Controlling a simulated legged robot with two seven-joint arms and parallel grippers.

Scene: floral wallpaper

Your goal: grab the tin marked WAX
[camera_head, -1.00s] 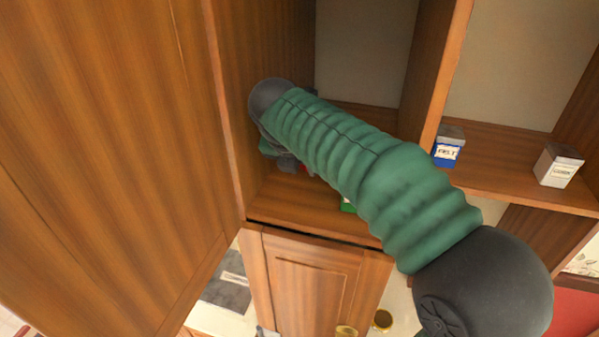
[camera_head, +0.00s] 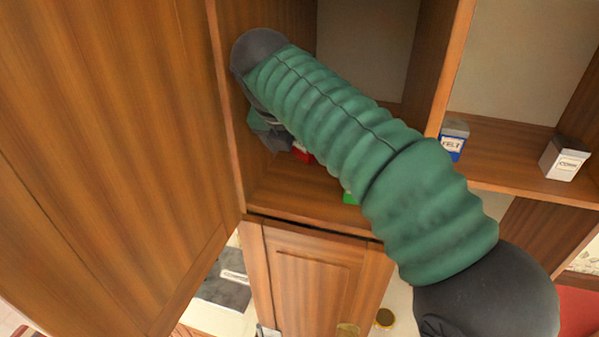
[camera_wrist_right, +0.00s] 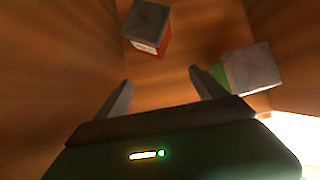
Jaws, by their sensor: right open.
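A red tin (camera_head: 302,155) with a grey lid stands inside the open cabinet compartment. It also shows at the top of the right wrist view (camera_wrist_right: 147,30), with a pale label too blurred to read. A green tin (camera_head: 349,198) is mostly hidden behind my right arm; the right wrist view shows its grey lid (camera_wrist_right: 250,68). I cannot read WAX on any tin. My right gripper (camera_wrist_right: 160,78) is open and empty, with the red tin beyond its fingertips and the green tin beside the right finger. The head view shows it partly, behind the forearm (camera_head: 268,135). My left gripper is not in view.
A blue tin marked FELT (camera_head: 453,140) and a white tin (camera_head: 564,160) stand in the compartment to the right, past a wooden divider (camera_head: 440,75). A large wooden door (camera_head: 110,150) fills the left. The compartment's side walls are close around my right gripper.

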